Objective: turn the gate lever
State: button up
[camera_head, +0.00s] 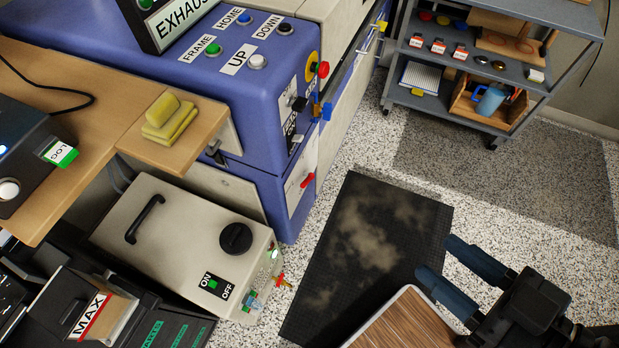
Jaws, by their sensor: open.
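A small red lever (307,180) sits on a pale labelled plate low on the side of the blue machine (240,100). The label is too small to read, so I cannot tell for sure that it is the gate lever. A blue handle (326,110) sticks out above it, beside a black switch (299,103) on another plate. My gripper (440,260) is at the lower right, its two dark blue fingers apart and empty, pointing left above the floor mat's edge. It is well away from the levers and touches nothing visible.
A dusty black mat (370,240) covers the floor between my gripper and the machine. A beige unit (185,245) with a black knob stands at lower left. A wooden-topped surface (408,325) is beside my gripper. A grey shelf cart (470,75) stands at the back right.

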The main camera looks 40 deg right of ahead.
jog(key=shift+c, duration=0.4)
jog(key=m+t+y+b, duration=0.1)
jog(key=m+y+b, duration=0.7)
jog(key=m+b, duration=2)
send_near(309, 182)
jog(key=w+n+b, duration=0.1)
jog(key=n+b, duration=0.8)
jog(key=x, duration=0.2)
jog(key=b+x, duration=0.1)
jog(key=x, duration=0.4)
jog(key=shift+w+a+f, duration=0.25)
jog(key=shift+w+f, duration=0.05)
jog(key=shift+w, duration=0.05)
grip_shut()
